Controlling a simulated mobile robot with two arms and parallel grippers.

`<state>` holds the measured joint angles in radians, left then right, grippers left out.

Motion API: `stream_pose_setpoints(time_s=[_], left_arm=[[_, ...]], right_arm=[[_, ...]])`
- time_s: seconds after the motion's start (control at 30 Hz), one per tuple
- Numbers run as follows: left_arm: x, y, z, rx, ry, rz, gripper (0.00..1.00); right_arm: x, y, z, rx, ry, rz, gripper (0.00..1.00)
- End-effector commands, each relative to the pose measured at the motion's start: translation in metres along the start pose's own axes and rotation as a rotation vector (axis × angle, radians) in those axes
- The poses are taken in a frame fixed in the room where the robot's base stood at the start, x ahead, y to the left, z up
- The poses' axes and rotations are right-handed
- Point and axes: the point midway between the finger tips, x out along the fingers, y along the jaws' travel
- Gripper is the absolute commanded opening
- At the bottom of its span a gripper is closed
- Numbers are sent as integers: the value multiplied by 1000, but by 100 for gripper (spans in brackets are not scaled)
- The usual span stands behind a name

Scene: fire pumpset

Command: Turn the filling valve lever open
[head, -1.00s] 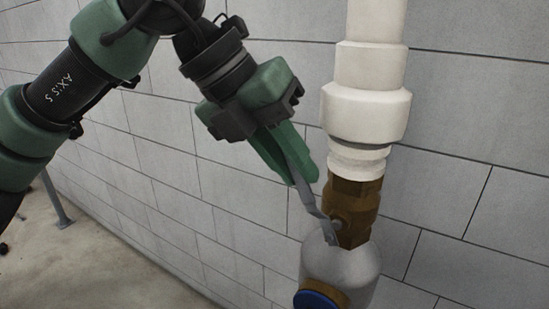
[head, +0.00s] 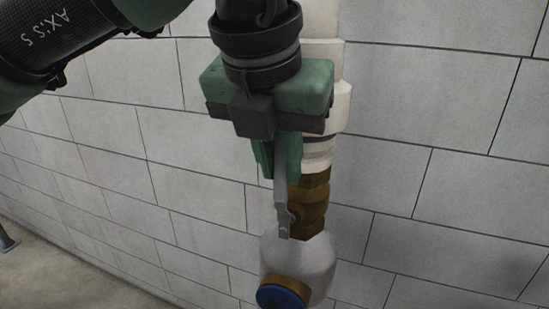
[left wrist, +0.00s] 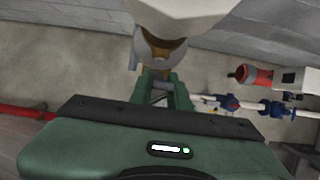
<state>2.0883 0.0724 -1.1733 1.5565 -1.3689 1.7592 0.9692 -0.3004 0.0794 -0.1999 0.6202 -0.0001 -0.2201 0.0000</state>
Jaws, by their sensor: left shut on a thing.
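The filling valve lever (head: 281,208) is a flat grey metal strip. In the head view it stands nearly upright, in front of the left edge of the brass valve body (head: 314,200). My left gripper (head: 284,172) comes from above and is shut on the lever's upper part, which its green fingers partly hide. In the left wrist view the green fingers (left wrist: 163,92) point toward the grey vessel, but the lever between them is hard to make out. My right gripper is in neither view.
A white pipe (head: 343,100) rises above the valve, close behind my gripper. A grey rounded vessel (head: 315,258) with a blue cap (head: 281,297) is below. A block wall (head: 450,180) stands behind. The left wrist view shows red-and-white equipment (left wrist: 255,77) and blue-fitted piping (left wrist: 270,107).

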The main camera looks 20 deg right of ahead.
Motion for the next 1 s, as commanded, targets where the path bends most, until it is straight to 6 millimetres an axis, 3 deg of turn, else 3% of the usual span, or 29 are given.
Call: stream_pose_setpoints(time_s=[0.27, 0.3, 0.33, 0.37, 0.73, 1.0], left_arm=[[-5, 2, 3, -1, -15, 4, 0], [-4, 2, 4, -2, -15, 4, 28], [-4, 2, 3, -1, -14, 4, 37], [-4, 2, 3, -1, -13, 4, 39], [-5, 1, 1, -1, -6, 4, 39], [-48, 1, 0, -2, -10, 5, 39]], right_arm=[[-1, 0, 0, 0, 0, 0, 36], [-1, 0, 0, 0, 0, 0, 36], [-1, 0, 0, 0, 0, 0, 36], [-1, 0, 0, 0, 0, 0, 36], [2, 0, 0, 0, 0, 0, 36], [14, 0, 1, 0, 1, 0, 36]])
